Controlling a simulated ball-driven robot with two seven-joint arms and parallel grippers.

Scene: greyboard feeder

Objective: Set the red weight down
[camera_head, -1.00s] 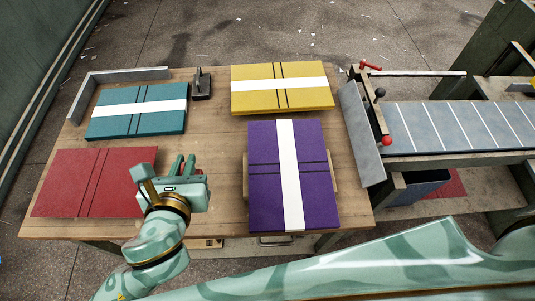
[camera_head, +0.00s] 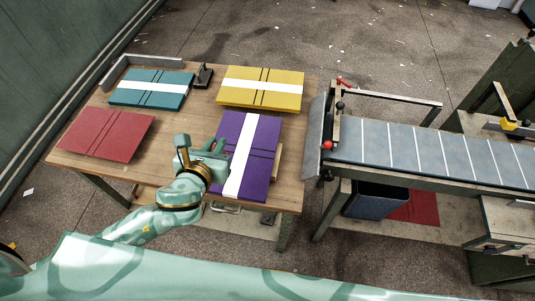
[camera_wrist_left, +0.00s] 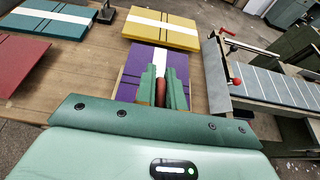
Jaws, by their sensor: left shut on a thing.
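My left gripper (camera_head: 222,150) is at the left edge of the purple board (camera_head: 262,160), which has a white band and dark lines. In the left wrist view, its green fingers (camera_wrist_left: 161,88) are shut on the red weight (camera_wrist_left: 161,92), a small reddish piece with only a part showing between them. The purple board (camera_wrist_left: 136,67) lies behind and below the fingers there. Whether the weight touches the board, I cannot tell. In the head view the weight is hidden by the gripper. My right gripper is not in view.
The wooden table (camera_head: 170,180) also holds a red board (camera_head: 105,134), a teal board (camera_head: 150,88) and a yellow board (camera_head: 260,88). A small dark block (camera_head: 203,76) stands between the teal and yellow boards. A conveyor (camera_head: 430,150) with red knobs adjoins on the right.

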